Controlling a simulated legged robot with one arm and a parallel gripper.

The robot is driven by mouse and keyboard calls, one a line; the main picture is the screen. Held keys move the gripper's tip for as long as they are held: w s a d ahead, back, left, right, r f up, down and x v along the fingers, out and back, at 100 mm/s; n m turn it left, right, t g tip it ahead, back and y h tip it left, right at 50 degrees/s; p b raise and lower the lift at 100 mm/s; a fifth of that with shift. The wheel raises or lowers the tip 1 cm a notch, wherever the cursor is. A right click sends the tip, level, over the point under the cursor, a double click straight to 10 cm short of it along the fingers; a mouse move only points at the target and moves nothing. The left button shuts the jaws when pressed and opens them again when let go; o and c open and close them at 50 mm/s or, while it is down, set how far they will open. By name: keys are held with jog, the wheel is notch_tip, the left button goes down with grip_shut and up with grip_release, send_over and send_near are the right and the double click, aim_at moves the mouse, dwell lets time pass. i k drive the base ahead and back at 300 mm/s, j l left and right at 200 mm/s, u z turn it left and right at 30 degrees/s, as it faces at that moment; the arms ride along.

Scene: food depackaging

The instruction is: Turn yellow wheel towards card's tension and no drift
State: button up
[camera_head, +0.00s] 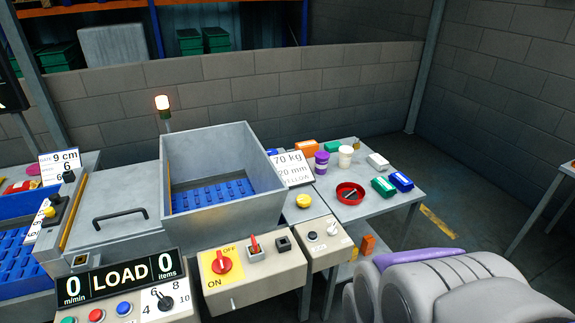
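A round yellow knob or wheel (303,200) lies flat at the left end of the grey side table, right of the grey hopper. A white card (292,169) just behind it reads "70 kg", "20 mm" and a partly hidden third line with "YELLOW"-like letters. Another white card (60,165) at the far left reads "9 cm" and "6". A small yellow part (49,212) sits on a black fitting near that card. My grey arm with a purple edge fills the lower right. My gripper's fingers do not show, and nothing of mine touches the yellow wheel.
The hopper (240,137) holds a blue slatted belt. In front are a control box with a red ON/OFF switch (222,264) and a display (119,276) reading 0, LOAD, 0. A red bowl (338,195), jars and coloured boxes crowd the side table (395,203). Floor is open at right.

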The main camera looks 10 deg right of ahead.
aim_at(303, 200)
jog(key=u, duration=2.1)
jog(key=l+z, duration=0.2)
jog(key=z, duration=1.9)
jog(key=i+j, duration=0.1)
jog(key=i, duration=0.25)
jog(key=i+z, duration=0.1)
jog(key=i, duration=0.25)
